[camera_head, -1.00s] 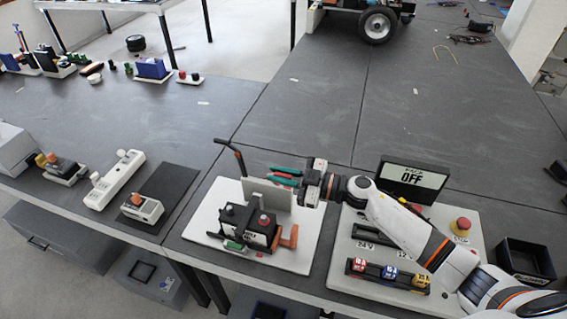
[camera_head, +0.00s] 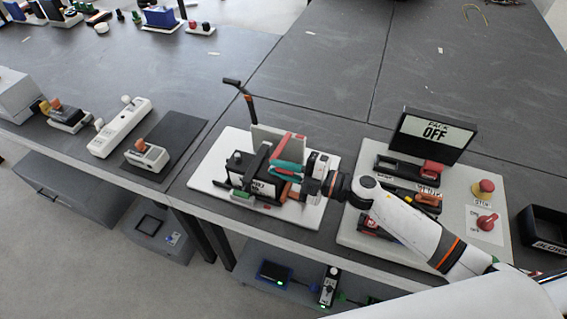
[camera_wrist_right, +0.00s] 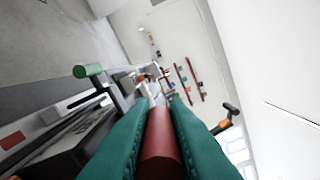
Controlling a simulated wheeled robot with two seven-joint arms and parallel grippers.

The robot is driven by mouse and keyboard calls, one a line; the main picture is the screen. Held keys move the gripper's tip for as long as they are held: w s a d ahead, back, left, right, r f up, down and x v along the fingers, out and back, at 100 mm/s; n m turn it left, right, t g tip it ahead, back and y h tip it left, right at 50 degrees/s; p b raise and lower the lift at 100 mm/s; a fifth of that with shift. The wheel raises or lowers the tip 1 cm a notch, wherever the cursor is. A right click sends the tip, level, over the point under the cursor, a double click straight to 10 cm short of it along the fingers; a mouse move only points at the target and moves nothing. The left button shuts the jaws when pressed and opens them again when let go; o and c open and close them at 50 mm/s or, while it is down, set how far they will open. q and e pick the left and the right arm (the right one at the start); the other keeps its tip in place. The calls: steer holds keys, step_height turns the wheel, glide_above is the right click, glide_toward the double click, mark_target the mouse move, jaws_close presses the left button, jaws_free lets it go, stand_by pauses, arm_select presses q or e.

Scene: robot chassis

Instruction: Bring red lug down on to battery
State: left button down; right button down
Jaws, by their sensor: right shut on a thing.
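The battery (camera_head: 243,183) is a black box standing on a white board in the head view. My right gripper (camera_head: 285,171), with teal fingers, is at its right end, close above its top. In the right wrist view, the fingers are shut on a red cylindrical piece, the red lug (camera_wrist_right: 158,143). The battery (camera_wrist_right: 75,155) shows there as a dark block at lower left, beside the fingers. The gripper hides the battery's right top, so I cannot tell whether the lug touches it. My left gripper is not in view.
A grey upright plate (camera_head: 279,141) stands just behind the battery, and a black hooked lever (camera_head: 243,93) with an orange part rises behind it. A panel reading "PACK OFF" (camera_head: 431,134) and a switch board (camera_head: 465,185) stand to the right. The bench behind is mostly clear.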

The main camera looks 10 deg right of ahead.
steer(key=shift+s+f+b, duration=0.1)
steer(key=shift+f+b, duration=0.2)
steer(key=shift+f, duration=0.4)
steer(key=c, duration=1.4)
jaws_free()
steer(key=b+v, duration=0.2)
steer(key=v, duration=0.5)
steer(key=shift+s+d, duration=0.15)
steer(key=shift+d, duration=0.05)
